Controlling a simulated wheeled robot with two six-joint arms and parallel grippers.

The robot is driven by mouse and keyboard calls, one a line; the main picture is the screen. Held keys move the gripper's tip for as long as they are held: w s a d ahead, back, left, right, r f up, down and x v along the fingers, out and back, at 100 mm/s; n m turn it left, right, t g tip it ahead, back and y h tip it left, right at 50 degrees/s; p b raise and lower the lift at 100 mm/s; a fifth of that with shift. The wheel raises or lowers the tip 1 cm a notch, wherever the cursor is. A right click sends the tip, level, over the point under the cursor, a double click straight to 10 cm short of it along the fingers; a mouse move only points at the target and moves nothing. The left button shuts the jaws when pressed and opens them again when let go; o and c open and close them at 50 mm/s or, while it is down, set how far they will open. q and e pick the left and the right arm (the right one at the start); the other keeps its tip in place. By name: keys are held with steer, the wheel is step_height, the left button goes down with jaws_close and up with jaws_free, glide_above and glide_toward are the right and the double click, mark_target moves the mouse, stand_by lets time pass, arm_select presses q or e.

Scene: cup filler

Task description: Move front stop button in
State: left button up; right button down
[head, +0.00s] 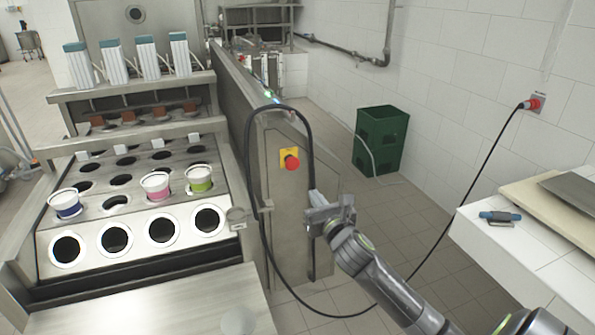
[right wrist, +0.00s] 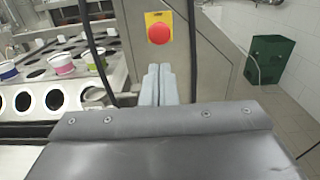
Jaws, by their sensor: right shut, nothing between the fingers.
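The front stop button (head: 292,162) is a red round knob on a yellow plate, on the end panel of the steel machine. In the right wrist view the red knob (right wrist: 158,33) shows above and just past my fingertips. My right gripper (head: 315,196) is in front of that panel, below and slightly right of the button. Its fingers (right wrist: 158,72) are together, with nothing between them, and point toward the panel below the button. They look apart from the button. My left gripper is in neither view.
A black cable (head: 249,150) loops around the end panel close to the button. Cups stand in the holed plate (head: 125,205) at left. A green crate (head: 381,140) stands by the wall. A white tiled counter (head: 500,245) is at right. The floor between is mostly clear.

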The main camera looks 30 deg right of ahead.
mark_target(294, 165)
steer(key=p+x, duration=0.2)
steer(key=x, duration=1.1)
steer(key=shift+w, duration=0.25)
steer(key=shift+r, duration=0.15)
